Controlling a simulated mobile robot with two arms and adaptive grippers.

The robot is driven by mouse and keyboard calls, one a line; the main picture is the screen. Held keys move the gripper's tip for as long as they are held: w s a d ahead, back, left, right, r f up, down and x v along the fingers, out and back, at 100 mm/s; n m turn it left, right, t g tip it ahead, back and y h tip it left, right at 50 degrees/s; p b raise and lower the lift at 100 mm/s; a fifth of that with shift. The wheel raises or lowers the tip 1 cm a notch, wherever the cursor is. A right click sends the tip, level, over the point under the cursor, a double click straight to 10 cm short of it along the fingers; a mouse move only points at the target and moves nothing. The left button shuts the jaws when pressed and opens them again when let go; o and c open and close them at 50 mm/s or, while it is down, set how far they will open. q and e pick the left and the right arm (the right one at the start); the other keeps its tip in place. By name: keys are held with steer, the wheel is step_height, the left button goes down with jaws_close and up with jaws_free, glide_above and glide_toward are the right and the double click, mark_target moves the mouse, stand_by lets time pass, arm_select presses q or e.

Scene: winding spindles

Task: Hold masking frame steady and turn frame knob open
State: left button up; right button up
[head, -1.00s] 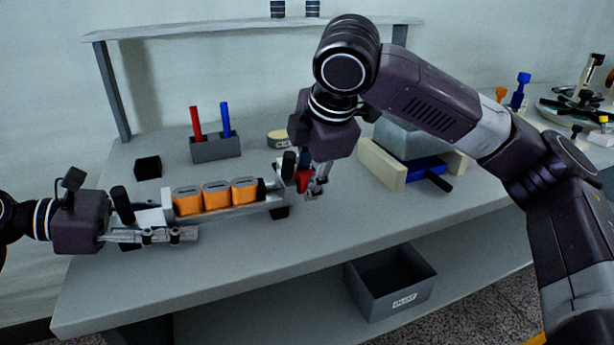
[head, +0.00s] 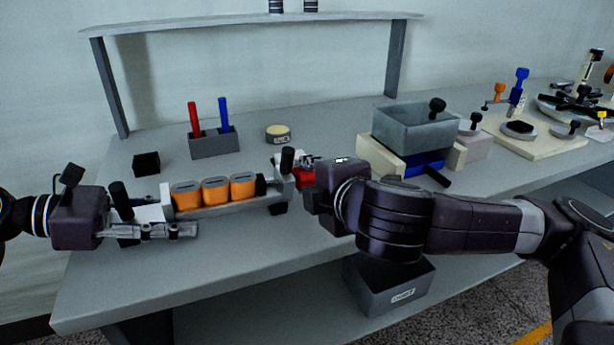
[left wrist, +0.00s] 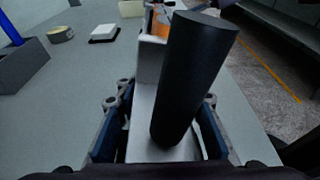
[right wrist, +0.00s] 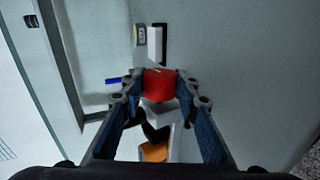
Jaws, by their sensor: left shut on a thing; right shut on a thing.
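The masking frame (head: 222,203) is a light grey bar with orange blocks (head: 215,189) in it and black upright posts at its ends. My left gripper (head: 150,231) is shut on the frame's left end; in the left wrist view its fingers (left wrist: 160,130) lie on both sides of the grey bar, by a black post (left wrist: 195,75). The red frame knob (head: 304,177) is at the frame's right end. My right gripper (head: 310,172) is shut on this knob; the right wrist view shows the red knob (right wrist: 160,83) between its fingertips. The gripper hides part of the knob in the head view.
A grey holder (head: 215,146) with a red and a blue rod stands behind the frame, beside a black block (head: 147,163) and a round tin (head: 278,134). A grey bin (head: 416,127) stands right of my right gripper. The table front is clear.

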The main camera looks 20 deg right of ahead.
mark_target(308, 172)
steer(key=shift+f+t, duration=0.2)
steer(key=shift+t, duration=0.1)
stand_by(0.4)
steer(key=o, duration=1.2)
steer(key=shift+c, duration=0.2)
steer(key=shift+r, duration=0.1)
step_height(308, 172, up, 10)
steer(key=shift+r, duration=0.1)
